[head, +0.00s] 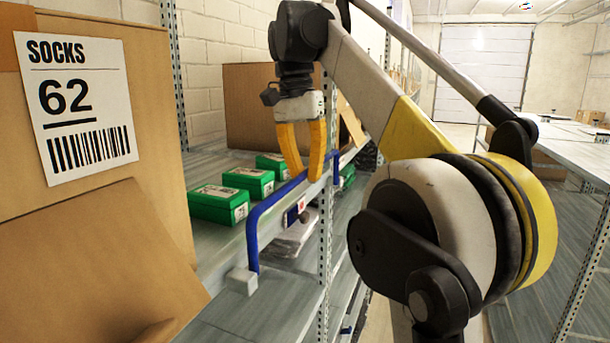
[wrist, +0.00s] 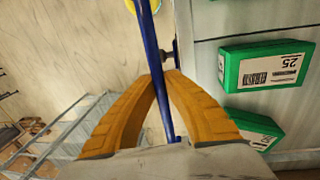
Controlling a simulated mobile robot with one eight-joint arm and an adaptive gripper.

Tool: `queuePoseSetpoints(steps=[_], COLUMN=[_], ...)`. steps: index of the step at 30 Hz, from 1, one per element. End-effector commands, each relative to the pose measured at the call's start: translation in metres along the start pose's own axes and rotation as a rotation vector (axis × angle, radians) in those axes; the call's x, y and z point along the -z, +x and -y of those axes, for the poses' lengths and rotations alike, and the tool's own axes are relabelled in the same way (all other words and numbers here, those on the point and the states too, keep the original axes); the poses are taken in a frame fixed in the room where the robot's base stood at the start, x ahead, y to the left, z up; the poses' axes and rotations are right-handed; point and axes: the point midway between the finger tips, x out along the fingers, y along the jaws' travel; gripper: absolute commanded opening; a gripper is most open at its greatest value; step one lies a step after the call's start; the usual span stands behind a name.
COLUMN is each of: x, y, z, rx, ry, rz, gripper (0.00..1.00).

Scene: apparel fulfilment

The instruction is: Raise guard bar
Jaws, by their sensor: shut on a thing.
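The guard bar (head: 277,202) is a blue bent rod along the front edge of the shelf. Its near end goes down to a grey block at the shelf edge. My gripper (head: 307,178) has yellow fingers and reaches down to the bar near its far end. In the wrist view, the blue bar (wrist: 149,35) runs between the fingers of my gripper (wrist: 160,78), whose tips close around it. The fingers hide part of the bar in the head view.
Several green boxes (head: 219,204) stand on the shelf behind the bar. A large cardboard box labelled SOCKS 62 (head: 150,120) fills the left. A metal post (head: 326,230) stands near the gripper. An aisle and another shelf or table (head: 570,140) lie to the right.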

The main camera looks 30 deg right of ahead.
Motion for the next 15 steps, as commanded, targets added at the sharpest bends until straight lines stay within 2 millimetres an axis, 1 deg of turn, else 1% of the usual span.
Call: queuePoseSetpoints(steps=[6, 15], x=[-0.0041, -0.0049], y=[-0.0014, -0.0014], z=[-0.0027, -0.0025], rx=[-0.038, -0.043], ry=[-0.001, -0.001], rz=[-0.003, -0.004], gripper=[0.0, 0.0])
